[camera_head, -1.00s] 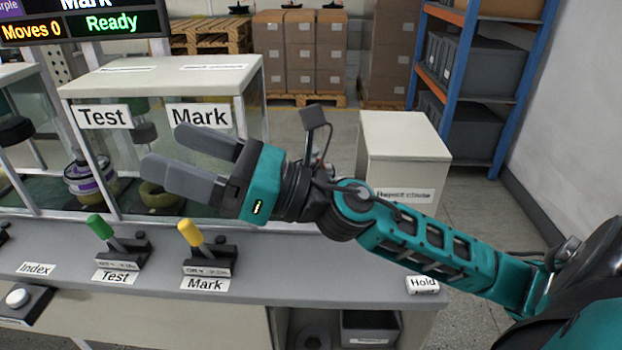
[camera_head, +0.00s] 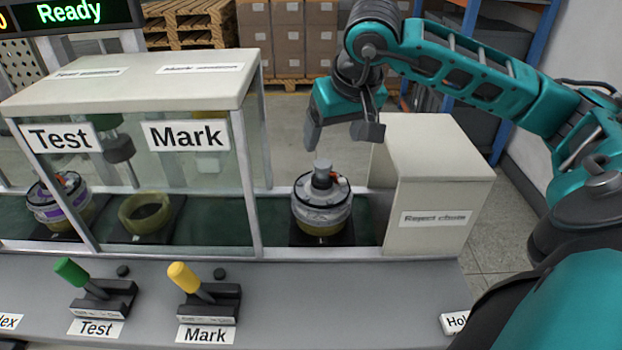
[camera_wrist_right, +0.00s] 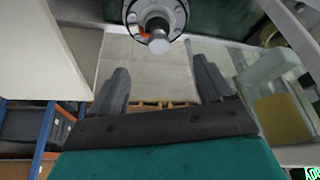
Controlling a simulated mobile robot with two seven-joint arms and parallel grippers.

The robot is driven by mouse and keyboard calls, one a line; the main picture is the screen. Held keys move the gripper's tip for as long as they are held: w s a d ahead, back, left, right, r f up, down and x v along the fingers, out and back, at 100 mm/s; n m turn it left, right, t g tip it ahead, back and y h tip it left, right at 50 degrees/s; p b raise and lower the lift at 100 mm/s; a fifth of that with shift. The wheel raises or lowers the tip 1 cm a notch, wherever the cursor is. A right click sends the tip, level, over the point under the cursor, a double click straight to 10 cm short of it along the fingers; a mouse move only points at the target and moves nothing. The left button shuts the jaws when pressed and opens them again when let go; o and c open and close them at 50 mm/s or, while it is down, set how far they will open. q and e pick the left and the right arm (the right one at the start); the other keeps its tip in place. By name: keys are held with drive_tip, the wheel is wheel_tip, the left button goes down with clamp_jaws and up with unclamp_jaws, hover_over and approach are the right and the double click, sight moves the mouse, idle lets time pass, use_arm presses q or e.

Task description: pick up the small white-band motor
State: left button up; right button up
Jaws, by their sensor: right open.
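A small motor (camera_head: 322,216) with a whitish-grey band, a dark rim and a grey shaft stub on top stands upright in an olive ring holder on the belt, between the glass enclosure and the reject chute. It also shows in the right wrist view at the top (camera_wrist_right: 157,18), shaft end towards the camera. My right gripper (camera_head: 340,138) is above the motor, pointing down, open and empty. In the right wrist view, its two fingers (camera_wrist_right: 160,78) are apart, with the motor beyond their tips. My left gripper is not in view.
The glass enclosure (camera_head: 130,82) stands left of the motor and the reject chute box (camera_head: 440,165) close on its right. Inside the enclosure are a purple-banded motor (camera_head: 58,203) and an empty olive ring (camera_head: 145,213). Green (camera_head: 72,271) and yellow (camera_head: 184,277) levers stand in front.

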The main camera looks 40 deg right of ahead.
sight(322, 162)
drive_tip(key=x, duration=1.3)
drive_tip(key=shift+d+r, duration=0.1)
drive_tip(key=shift+d, duration=0.1)
clamp_jaws()
idle(0.3)
drive_tip(key=shift+r, duration=0.1)
drive_tip(key=shift+w+r, duration=0.15)
drive_tip(key=shift+w, duration=0.05)
